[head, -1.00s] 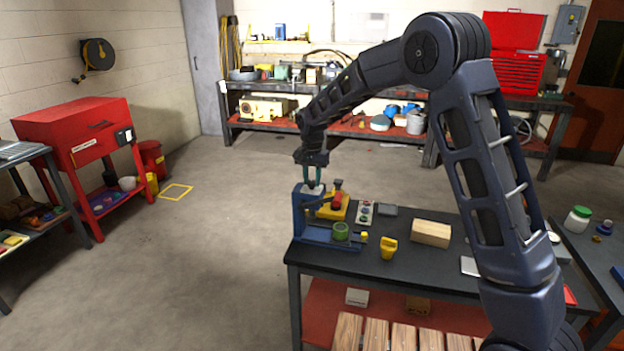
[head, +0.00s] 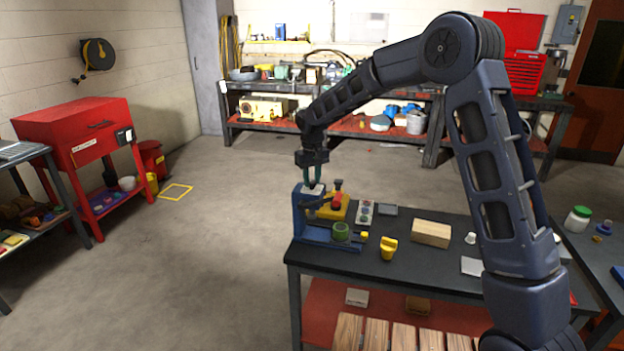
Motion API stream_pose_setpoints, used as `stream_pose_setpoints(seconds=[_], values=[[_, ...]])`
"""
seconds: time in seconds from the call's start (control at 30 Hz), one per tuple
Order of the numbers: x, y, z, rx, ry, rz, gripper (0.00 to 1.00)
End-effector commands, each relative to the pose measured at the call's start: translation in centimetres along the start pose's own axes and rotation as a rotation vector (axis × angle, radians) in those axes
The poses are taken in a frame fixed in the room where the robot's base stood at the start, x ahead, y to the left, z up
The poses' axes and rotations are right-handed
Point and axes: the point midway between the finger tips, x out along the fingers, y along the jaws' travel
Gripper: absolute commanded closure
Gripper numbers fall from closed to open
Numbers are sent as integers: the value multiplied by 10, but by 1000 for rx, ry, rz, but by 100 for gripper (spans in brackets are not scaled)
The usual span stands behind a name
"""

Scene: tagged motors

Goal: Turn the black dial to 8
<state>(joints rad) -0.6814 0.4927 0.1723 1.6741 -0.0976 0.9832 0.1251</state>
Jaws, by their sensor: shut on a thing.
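A blue stand (head: 298,220) is at the left end of the dark workbench (head: 410,275), with a light grey plate (head: 314,190) on its top. My gripper (head: 313,184) points straight down onto that plate. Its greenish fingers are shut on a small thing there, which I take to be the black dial. The dial is mostly hidden between the fingers, and its numbers and pointer are too small to read.
Beside the stand are a yellow block with a red part (head: 338,203), a green cylinder (head: 341,231) and a panel with round buttons (head: 365,212). A yellow object (head: 388,248) and a wooden block (head: 431,233) lie further right.

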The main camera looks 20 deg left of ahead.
Motion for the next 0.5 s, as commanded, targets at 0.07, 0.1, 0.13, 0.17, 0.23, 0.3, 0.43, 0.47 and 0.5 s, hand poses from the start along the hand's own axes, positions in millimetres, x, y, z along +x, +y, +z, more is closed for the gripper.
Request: stream_pose_setpoints(seconds=[0.07, 0.1, 0.13, 0.17, 0.23, 0.3, 0.43, 0.47, 0.5], values=[[0, 0, 0, -41, 0, -1, 94], [0, 0, 0, -61, 0, -1, 94], [0, 0, 0, -73, 0, -1, 94], [0, 0, 0, -85, 0, -1, 94], [0, 1, 0, -108, 0, 0, 94], [0, 0, 0, -127, 0, 0, 94], [0, 0, 0, -147, 0, 0, 94], [0, 0, 0, -150, 0, 0, 94], [0, 0, 0, -153, 0, 0, 94]])
